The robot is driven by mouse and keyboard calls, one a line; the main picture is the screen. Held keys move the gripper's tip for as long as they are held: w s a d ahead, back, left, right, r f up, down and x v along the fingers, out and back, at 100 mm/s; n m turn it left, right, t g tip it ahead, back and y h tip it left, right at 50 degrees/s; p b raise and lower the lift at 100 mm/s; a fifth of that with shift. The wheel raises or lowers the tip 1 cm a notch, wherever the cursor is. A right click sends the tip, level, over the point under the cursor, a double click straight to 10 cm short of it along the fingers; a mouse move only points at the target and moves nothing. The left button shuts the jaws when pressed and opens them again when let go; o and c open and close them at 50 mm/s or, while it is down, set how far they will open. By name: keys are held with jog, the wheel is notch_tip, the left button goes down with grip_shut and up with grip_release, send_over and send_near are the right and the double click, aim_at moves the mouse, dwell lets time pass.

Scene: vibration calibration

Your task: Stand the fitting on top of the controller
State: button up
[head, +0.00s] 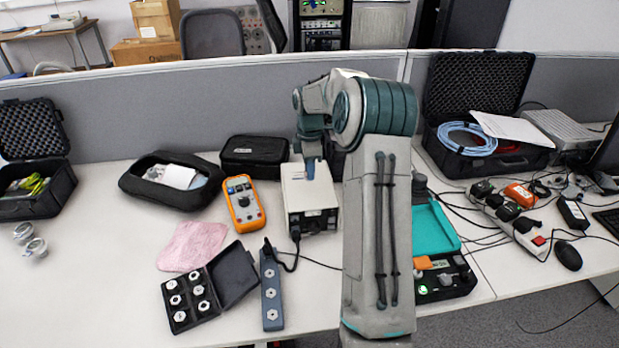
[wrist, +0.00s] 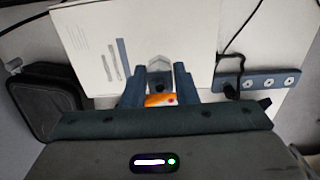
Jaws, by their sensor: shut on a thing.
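The controller (head: 309,200) is a white box standing on the table at the middle of the head view. Its pale face (wrist: 145,30) fills the upper middle of the wrist view. My gripper (wrist: 159,78) is shut on the fitting (wrist: 159,66), a small grey metal piece between the fingertips. In the head view, blue fingers of my gripper (head: 312,168) show at the controller's top, and the fitting cannot be made out there. I cannot tell whether the fitting touches the controller or is just above it.
An orange multimeter (head: 244,204) lies left of the controller, and a black case (head: 254,156) is behind it. A dark bar with fittings (head: 271,290) and an open box of fittings (head: 196,300) lie in front. A pink cloth (head: 192,246) lies to the left.

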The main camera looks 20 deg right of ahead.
jog(key=shift+f, duration=2)
jog(key=shift+f, duration=0.15)
jog(key=o, duration=1)
jog(key=shift+o, duration=0.2)
